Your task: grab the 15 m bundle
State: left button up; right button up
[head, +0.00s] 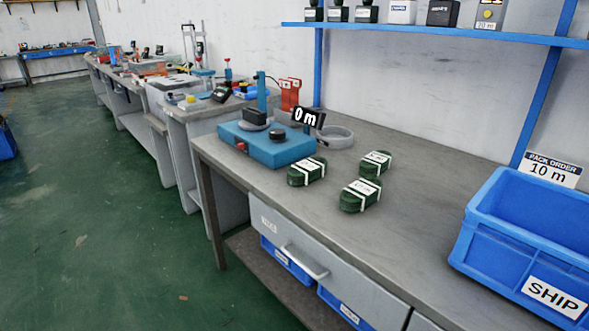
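Three dark green bundles with white bands lie on the grey workbench. One bundle (298,176) is beside the blue measuring device, a second bundle (368,170) is farther back to its right, and a third bundle (352,202) is nearest the front edge. Each has a white label on top, too small to read surely, so I cannot tell which is the 15 m one. The bundles are apart from one another. Neither of my grippers is in view.
The blue measuring device (262,146) has a display (308,117) reading 0 m. A blue SHIP bin (487,236) stands at the right by a PACK ORDER 10 m sign (550,170). A shelf (430,34) runs above. Bench between bundles and bin is clear.

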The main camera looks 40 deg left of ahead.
aim_at(304, 172)
jog(key=u, duration=1.2)
jog(key=i+j+z, duration=0.1)
jog(key=z, duration=0.35)
jog(key=i+j+z, duration=0.1)
jog(key=z, duration=0.3)
jog(key=i+j+z, duration=0.25)
jog(key=j, duration=0.4)
jog(key=j+z, duration=0.2)
jog(key=j, duration=0.5)
jog(key=i+j+z, duration=0.25)
jog(key=j, duration=0.45)
jog(key=k, duration=0.1)
